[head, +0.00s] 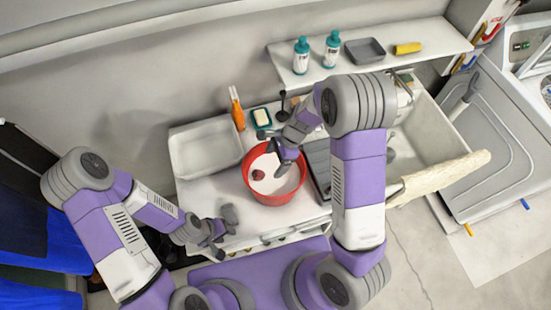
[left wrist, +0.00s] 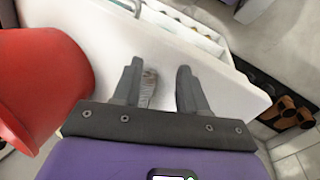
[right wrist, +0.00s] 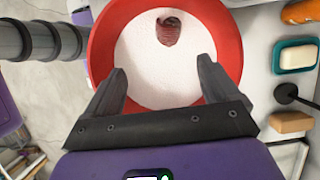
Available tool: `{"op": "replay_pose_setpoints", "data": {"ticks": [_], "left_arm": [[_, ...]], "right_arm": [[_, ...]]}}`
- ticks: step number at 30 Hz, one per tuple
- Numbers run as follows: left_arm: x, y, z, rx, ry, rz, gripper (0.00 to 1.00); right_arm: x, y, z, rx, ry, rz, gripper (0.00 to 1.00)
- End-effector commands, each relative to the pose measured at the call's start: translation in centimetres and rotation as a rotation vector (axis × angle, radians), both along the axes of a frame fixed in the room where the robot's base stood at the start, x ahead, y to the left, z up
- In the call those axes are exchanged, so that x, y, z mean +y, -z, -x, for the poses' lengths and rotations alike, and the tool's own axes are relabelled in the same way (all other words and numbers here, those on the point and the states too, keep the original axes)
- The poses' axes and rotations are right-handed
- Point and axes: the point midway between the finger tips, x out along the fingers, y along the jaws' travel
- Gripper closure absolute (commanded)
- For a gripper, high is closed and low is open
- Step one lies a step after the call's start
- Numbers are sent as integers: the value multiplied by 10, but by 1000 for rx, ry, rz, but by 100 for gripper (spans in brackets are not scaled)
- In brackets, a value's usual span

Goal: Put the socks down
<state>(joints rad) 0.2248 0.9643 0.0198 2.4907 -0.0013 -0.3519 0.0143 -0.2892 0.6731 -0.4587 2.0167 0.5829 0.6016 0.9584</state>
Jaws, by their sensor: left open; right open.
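A red bucket (head: 249,184) with a white inside stands on the white counter. A dark red rolled thing, perhaps a sock (right wrist: 170,32), lies inside it; it also shows in the head view (head: 258,175). My right gripper (right wrist: 165,80) is open and empty over the bucket. A grey striped thing that looks like a sock (left wrist: 149,85) lies on the counter's front part. My left gripper (left wrist: 158,80) is open, pointing at it, with the sock between the fingers in the picture; I cannot tell whether they touch. In the head view my left gripper (head: 222,232) is left of the bucket.
A white tray (head: 205,125) lies behind and left of the bucket. An orange bottle (head: 237,112) and a soap dish (head: 261,118) stand behind it. A sink basin (head: 437,140) is to the right. A shelf (head: 440,45) holds two bottles, a grey tray and a yellow thing.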

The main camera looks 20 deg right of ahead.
Motion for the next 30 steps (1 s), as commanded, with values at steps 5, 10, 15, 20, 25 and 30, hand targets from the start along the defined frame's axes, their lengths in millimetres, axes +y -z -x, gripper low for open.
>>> {"op": "replay_pose_setpoints", "data": {"ticks": [5, 10, 15, 20, 25, 30], "left_arm": [[0, -11, 0, 0, 0, 0, 57], [0, -38, 0, 0, 0, 0, 57], [0, -63, 0, 0, 0, 0, 57], [0, -72, 0, 0, 0, 0, 57], [0, -69, 0, 0, 0, 0, 57], [0, -69, 0, 0, 0, 0, 57]], "right_arm": [[0, -11, 0, 0, 0, 0, 12], [0, -38, 0, 0, 0, 0, 12], [0, -64, 0, 0, 0, 0, 12], [0, -73, 0, 0, 0, 0, 12], [0, -70, 0, 0, 0, 0, 12], [0, -70, 0, 0, 0, 0, 12]]}}
